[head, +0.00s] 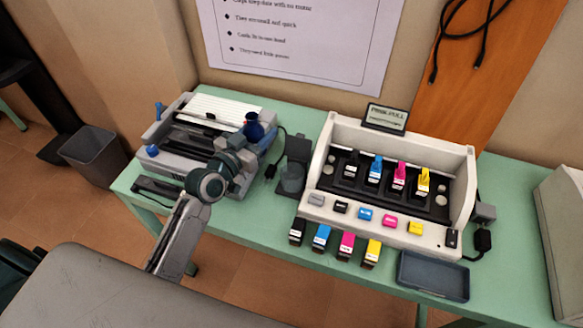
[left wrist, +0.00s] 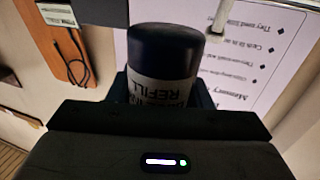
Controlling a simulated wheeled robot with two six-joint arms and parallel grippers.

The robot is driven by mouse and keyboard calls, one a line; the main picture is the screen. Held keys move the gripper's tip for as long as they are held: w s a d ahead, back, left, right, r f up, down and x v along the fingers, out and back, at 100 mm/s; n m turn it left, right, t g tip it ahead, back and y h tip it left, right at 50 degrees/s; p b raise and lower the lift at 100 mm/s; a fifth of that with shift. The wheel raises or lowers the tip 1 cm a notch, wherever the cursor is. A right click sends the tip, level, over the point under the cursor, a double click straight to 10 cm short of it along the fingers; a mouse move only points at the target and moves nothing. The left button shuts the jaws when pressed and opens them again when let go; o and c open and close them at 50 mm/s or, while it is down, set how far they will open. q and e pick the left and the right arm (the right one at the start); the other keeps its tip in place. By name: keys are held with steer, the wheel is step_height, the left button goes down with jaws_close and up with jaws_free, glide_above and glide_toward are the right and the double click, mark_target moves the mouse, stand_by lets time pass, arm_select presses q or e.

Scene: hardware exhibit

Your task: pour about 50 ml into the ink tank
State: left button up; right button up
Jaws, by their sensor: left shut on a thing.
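My left gripper (head: 247,138) is shut on a dark blue refill bottle (head: 253,126). It holds the bottle over the right part of the grey typewriter-like machine (head: 212,108). In the left wrist view the bottle (left wrist: 165,52) stands between the fingers, with a pale label reading "REFILL". The bottle looks roughly upright in the head view; its mouth is not clear. A small dark stand with a translucent, cup-like vessel (head: 292,179) is to the right of the gripper, apart from it. I cannot tell for certain whether this is the ink tank. My right gripper is not in view.
A white printer exhibit (head: 322,160) with coloured cartridges and buttons stands right of the vessel. A dark blue tray (head: 433,276) lies at the green table's (head: 270,222) front edge. A sign (head: 386,117) stands behind the exhibit. A grey bin (head: 93,158) is on the floor at left.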

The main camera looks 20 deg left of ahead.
arm_select(q)
steer(key=shift+w+a+r, duration=0.45)
steer(key=shift+w+a, duration=0.1)
steer(key=shift+w, duration=0.2)
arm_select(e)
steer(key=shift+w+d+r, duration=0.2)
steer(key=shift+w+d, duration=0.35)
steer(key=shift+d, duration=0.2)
